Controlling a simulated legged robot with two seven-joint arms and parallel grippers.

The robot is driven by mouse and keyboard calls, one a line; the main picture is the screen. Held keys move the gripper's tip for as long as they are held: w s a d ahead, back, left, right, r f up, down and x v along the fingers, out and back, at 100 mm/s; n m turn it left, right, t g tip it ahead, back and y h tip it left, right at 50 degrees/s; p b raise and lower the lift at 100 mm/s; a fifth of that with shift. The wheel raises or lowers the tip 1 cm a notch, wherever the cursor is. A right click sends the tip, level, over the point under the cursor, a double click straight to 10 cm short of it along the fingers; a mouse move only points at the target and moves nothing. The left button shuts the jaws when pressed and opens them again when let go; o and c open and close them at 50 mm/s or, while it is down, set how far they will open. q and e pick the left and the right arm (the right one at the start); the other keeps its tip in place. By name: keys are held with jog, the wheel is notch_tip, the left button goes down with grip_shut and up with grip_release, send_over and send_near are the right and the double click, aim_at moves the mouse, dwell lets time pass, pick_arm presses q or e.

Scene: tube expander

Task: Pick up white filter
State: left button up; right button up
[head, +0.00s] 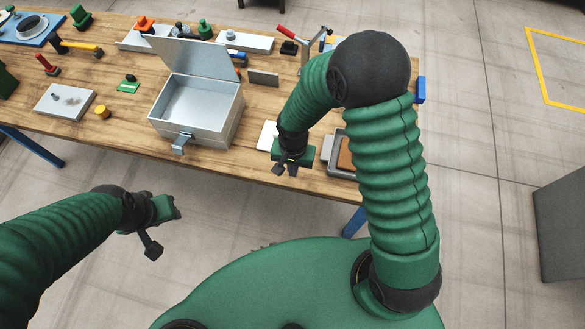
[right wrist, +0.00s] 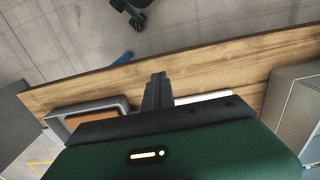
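A flat white piece (head: 267,136), which looks like the white filter, lies on the wooden table just left of my right gripper in the head view. My arm partly hides it. A white strip (right wrist: 203,98) shows beside the fingers in the right wrist view, partly hidden by my gripper. My right gripper (head: 285,170) is over the table's front edge; its fingers (right wrist: 157,92) are close together, with nothing seen between them. My left gripper (head: 160,228) hangs in front of the table, away from its objects; its finger opening is not clear.
An open metal box (head: 195,108) stands left of the white piece. A grey tray with a brown block (head: 345,153) lies to its right; it also shows in the wrist view (right wrist: 88,118). Tools and parts lie along the back of the table (head: 130,150).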

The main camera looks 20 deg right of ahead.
jog(key=o, duration=0.7)
jog(key=shift+s+d, duration=0.1)
jog(key=shift+d, duration=0.05)
jog(key=o, duration=1)
jog(key=shift+o, duration=0.2)
jog(key=shift+r, duration=0.1)
